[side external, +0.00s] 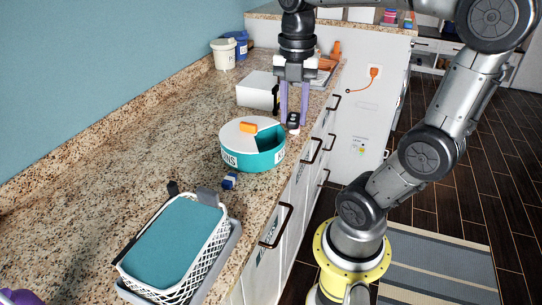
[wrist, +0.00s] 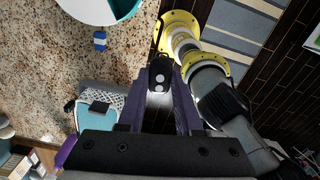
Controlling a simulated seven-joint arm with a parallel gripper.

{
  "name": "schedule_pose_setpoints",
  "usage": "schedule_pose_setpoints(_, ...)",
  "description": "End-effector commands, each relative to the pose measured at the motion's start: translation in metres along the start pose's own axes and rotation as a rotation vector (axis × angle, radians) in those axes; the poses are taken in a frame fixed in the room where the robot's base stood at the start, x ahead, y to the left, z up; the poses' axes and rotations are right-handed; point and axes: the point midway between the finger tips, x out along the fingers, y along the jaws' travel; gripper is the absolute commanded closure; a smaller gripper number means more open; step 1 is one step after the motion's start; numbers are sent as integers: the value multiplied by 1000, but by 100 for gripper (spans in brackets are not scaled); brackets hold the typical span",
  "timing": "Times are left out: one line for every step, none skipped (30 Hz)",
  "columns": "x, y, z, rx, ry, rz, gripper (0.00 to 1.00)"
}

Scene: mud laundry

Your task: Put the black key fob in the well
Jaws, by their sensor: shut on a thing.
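My gripper (side external: 294,124) has its purple fingers pointing down and is shut on the black key fob (side external: 293,118). The fob also shows between the fingertips in the wrist view (wrist: 160,72), with light round spots on its face. The fob is near the counter's front edge, just behind and right of a round teal tub (side external: 262,157) with a white top. The tub's top has an open wedge-shaped well (side external: 268,137) at its right side. Part of the tub shows at the top of the wrist view (wrist: 125,8). The well's floor is partly hidden.
A small blue-and-white object (side external: 229,181) sits in front of the tub. A white basket (side external: 133,279) with a teal cloth is nearer. A white box (side external: 257,90) and tubs stand behind. Speckled counter (side external: 130,165) is free at left.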

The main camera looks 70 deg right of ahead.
Motion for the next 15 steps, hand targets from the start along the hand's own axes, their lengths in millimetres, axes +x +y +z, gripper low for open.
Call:
schedule_pose_setpoints(-6,-8,6,39,-3,4,100)
schedule_pose_setpoints(-8,-12,8,59,-2,3,100)
schedule_pose_setpoints(-10,-16,11,85,-2,2,100)
schedule_pose_setpoints(-12,-19,13,103,-1,2,100)
schedule_pose_setpoints(-13,-21,14,118,-1,1,100)
schedule_pose_setpoints(-15,-24,16,135,0,0,100)
schedule_pose_setpoints(-15,-25,18,145,0,0,100)
schedule_pose_setpoints(-16,-26,19,153,0,0,100)
schedule_pose_setpoints(-16,-27,20,162,0,0,100)
schedule_pose_setpoints(-15,-26,22,165,1,-1,100)
schedule_pose_setpoints(-14,-25,24,168,1,-1,100)
schedule_pose_setpoints(-12,-22,27,170,2,-2,100)
schedule_pose_setpoints(-10,-19,31,171,2,-2,100)
schedule_pose_setpoints(-7,-15,34,171,3,-3,100)
schedule_pose_setpoints(-3,-9,40,170,3,-4,100)
